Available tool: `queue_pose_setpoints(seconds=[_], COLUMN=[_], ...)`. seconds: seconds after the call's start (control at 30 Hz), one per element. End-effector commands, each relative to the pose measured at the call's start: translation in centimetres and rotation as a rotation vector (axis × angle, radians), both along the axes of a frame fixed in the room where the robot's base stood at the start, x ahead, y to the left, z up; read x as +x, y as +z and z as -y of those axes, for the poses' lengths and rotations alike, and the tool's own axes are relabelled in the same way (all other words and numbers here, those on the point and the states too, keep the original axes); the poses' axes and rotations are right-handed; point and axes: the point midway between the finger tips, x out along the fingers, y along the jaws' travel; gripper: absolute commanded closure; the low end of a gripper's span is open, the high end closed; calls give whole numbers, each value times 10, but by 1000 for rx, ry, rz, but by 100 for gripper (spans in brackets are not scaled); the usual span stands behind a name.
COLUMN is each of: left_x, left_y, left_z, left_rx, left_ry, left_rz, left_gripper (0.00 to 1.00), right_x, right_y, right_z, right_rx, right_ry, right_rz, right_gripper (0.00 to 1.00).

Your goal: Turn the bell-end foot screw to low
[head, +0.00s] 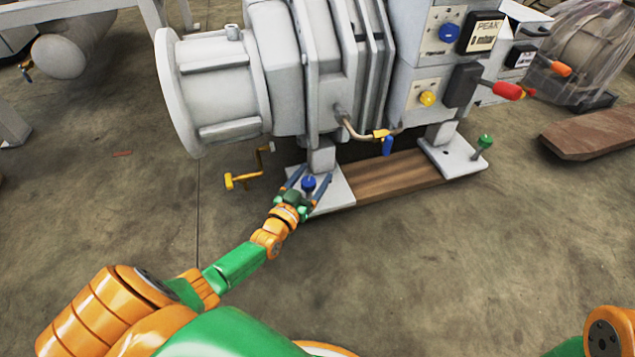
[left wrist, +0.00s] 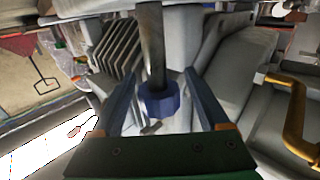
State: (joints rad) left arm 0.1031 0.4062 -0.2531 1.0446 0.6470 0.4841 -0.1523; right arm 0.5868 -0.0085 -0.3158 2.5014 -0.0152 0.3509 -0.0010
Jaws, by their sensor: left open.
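The bell-end foot screw has a blue knob (head: 308,184) on the pale foot plate (head: 335,192) under the wide-flanged end of the grey pump (head: 215,85). My left gripper (head: 307,177) is open, with one finger on each side of the blue knob. In the left wrist view the faceted blue knob (left wrist: 160,101) sits between the two fingers, with a visible gap on both sides. A grey metal rod (left wrist: 152,45) runs from the knob toward the top of that view. My right gripper is not in view.
A yellow crank handle (head: 245,178) is left of the foot plate. A wooden plank (head: 400,174) runs right to another foot plate with a green-knobbed screw (head: 485,141). A brass-coloured lever (head: 381,134) and blue handle (head: 388,146) hang above. Floor in front is clear.

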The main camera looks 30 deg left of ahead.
Motion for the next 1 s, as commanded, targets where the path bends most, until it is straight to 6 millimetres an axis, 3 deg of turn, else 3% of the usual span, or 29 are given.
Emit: queue_pose_setpoints(seconds=[0.3, 0.6, 1.0], left_x=[8, 8, 9], left_y=[0, 0, 4], left_z=[0, 0, -4], left_rx=[1, 1, -3], left_ry=[-1, -1, 88], left_rz=[-2, -2, 3], left_gripper=[22, 100, 100], right_x=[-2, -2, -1], right_y=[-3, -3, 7], right_z=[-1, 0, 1], right_rx=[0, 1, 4], right_ry=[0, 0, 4], right_rz=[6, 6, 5], right_gripper=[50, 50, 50])
